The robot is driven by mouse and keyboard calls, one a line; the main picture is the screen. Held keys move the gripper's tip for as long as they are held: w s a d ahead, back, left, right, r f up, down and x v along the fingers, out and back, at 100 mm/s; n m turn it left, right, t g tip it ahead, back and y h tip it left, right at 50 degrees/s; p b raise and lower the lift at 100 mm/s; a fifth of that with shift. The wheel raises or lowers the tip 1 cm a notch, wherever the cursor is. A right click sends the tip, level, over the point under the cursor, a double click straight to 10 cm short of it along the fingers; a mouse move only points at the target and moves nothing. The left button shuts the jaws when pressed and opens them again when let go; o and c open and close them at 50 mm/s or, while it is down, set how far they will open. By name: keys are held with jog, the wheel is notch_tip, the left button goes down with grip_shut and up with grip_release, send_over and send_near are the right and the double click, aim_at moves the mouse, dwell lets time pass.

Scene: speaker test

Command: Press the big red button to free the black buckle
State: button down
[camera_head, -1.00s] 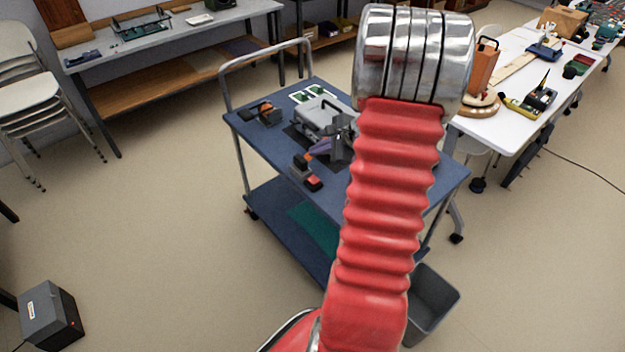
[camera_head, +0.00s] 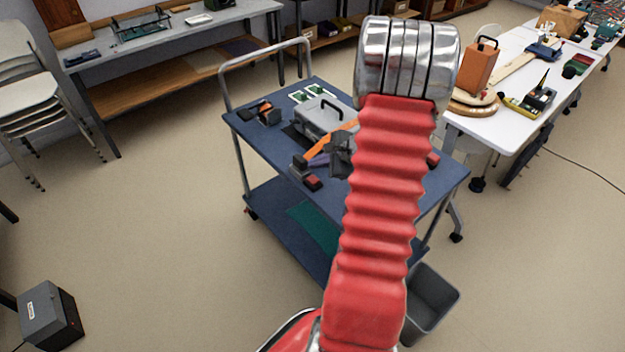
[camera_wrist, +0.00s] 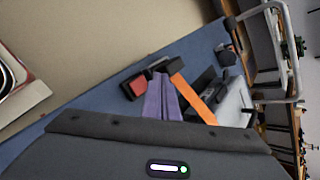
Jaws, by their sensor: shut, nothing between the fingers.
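A dark block with a big red button (camera_wrist: 138,86) lies on the blue cart top; the red button also shows in the head view (camera_head: 313,182). The black buckle (camera_wrist: 175,66) lies beside it, at the end of an orange strap (camera_wrist: 197,99), close to the block. The strap also shows in the head view (camera_head: 336,139). My gripper (camera_wrist: 160,76) has purple fingers, held together and empty. Their tips are very near the red button and the buckle; I cannot tell whether they touch. In the head view my gripper (camera_head: 310,162) points left, its wrist partly hidden by my red arm.
A grey case (camera_head: 322,114) stands on the cart top (camera_head: 262,143) behind my gripper. Green-and-white cards (camera_head: 306,94) and a black-orange item (camera_head: 265,112) lie near it. A white table (camera_head: 500,125) is at right, a grey bin (camera_head: 433,300) below the cart.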

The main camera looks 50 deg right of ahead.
aim_at(316, 181)
jog(key=shift+f, duration=1.65)
jog(key=shift+f, duration=0.9)
dwell(2.0)
jog(key=shift+r, duration=0.95)
jog(key=shift+r, duration=0.1)
jog(key=shift+r, duration=2.4)
jog(key=shift+a, duration=0.1)
